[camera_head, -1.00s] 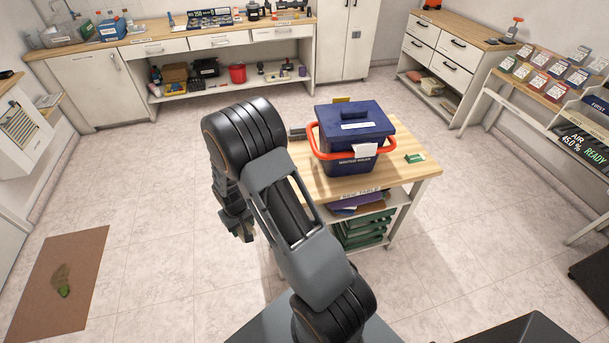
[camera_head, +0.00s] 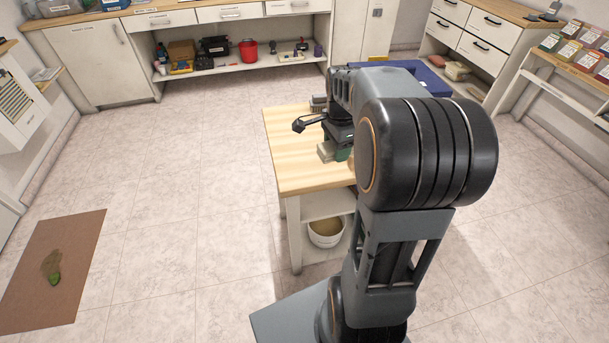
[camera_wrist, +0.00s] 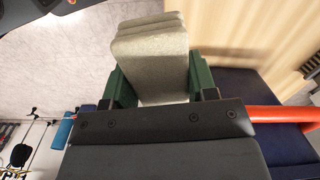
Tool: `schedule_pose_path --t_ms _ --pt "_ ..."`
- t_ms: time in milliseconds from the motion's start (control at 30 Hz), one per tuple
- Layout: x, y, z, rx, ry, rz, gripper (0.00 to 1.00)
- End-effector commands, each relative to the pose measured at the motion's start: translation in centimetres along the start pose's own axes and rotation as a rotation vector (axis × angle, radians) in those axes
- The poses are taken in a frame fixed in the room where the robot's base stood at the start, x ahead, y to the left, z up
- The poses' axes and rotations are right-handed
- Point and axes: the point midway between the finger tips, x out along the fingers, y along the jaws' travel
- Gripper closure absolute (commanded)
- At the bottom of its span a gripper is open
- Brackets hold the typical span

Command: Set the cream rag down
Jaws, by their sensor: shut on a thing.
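The cream rag (camera_wrist: 150,50) is a folded, thick pad between the green fingers of my gripper (camera_wrist: 160,78) in the wrist view. My gripper is shut on it, and the rag's layered far end sticks out beyond the fingers. In the head view the rag (camera_head: 325,151) shows as a small pale block beside a green finger of my gripper (camera_head: 340,153), at the wooden table top (camera_head: 290,150). I cannot tell whether the rag touches the table. My arm hides the table's right part.
A white bucket (camera_head: 326,232) sits on the table's lower shelf. The table's left part is bare. A brown mat (camera_head: 50,270) lies on the floor at left.

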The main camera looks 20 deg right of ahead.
Motion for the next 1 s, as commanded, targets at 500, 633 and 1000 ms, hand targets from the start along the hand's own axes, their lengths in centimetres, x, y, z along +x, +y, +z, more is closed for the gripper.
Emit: schedule_pose_path --t_ms 500,633,1000 --pt "3.2 -6.5 2.8 0.144 -0.001 0.005 0.67" --pt "5.4 -8.3 3.7 0.146 -0.001 0.005 0.67" --pt "8.3 -10.7 4.7 0.147 0.0 0.002 0.67"
